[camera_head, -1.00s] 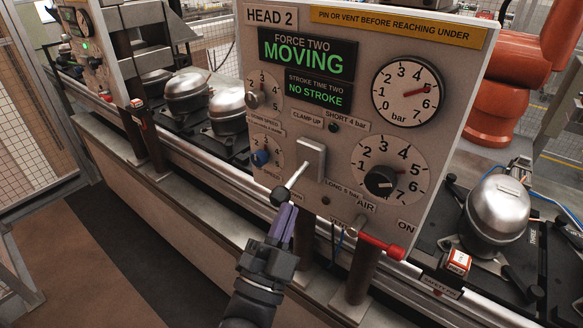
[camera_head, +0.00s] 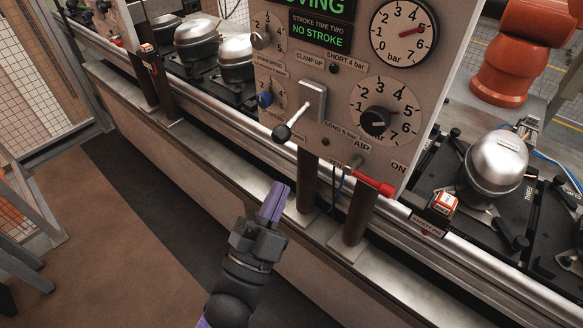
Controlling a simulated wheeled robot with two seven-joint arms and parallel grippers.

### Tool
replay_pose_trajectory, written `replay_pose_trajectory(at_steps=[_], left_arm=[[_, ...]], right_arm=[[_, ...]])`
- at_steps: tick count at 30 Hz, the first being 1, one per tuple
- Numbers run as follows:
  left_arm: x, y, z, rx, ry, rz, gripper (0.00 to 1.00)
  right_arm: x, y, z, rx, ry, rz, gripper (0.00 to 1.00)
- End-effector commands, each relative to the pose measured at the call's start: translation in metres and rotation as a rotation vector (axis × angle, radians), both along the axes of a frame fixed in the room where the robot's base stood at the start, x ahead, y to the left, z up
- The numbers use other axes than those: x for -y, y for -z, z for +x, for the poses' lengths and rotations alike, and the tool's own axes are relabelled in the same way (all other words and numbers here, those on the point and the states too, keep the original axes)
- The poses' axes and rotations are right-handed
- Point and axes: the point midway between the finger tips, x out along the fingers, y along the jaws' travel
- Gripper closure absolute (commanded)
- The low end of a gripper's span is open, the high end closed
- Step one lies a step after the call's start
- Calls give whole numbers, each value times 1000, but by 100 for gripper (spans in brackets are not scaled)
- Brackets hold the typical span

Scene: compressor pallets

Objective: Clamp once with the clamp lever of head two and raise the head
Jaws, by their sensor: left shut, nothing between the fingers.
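The clamp lever of head two (camera_head: 297,120) sticks out from its grey plate, down and to the left, ending in a black ball knob (camera_head: 282,134). It is marked "CLAMP UP" above. My left gripper (camera_head: 274,200), with purple fingers, is shut and empty. It is below the knob in the picture, apart from it. The head two panel (camera_head: 340,90) is cut off at the top. Its force display (camera_head: 316,4) shows part of "MOVING", and the stroke time display (camera_head: 319,35) reads "NO STROKE". My right gripper is not in view.
A red-handled air lever (camera_head: 372,182) juts out below the panel, right of my gripper. A gauge (camera_head: 404,30) and a black regulator knob (camera_head: 375,122) are on the panel. A silver compressor (camera_head: 496,162) stands at right.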

Motion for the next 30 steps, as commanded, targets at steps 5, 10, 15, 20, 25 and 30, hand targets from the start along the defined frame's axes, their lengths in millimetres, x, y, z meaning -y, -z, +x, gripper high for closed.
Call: replay_pose_trajectory(at_steps=[5, 10, 15, 20, 25, 30], left_arm=[[-10, 14, -23, -3, 0, 1, 100], [-13, 16, -31, 0, 0, -1, 100], [-13, 16, -32, 1, 1, -1, 100], [-13, 16, -31, 1, 1, -1, 100], [-14, 36, -27, -68, 5, -4, 100], [-24, 185, -25, -580, -4, -36, 100]], right_arm=[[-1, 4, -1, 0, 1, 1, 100], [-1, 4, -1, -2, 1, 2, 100], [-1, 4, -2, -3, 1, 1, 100], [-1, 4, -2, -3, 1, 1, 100], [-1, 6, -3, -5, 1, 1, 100], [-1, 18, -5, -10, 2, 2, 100]])
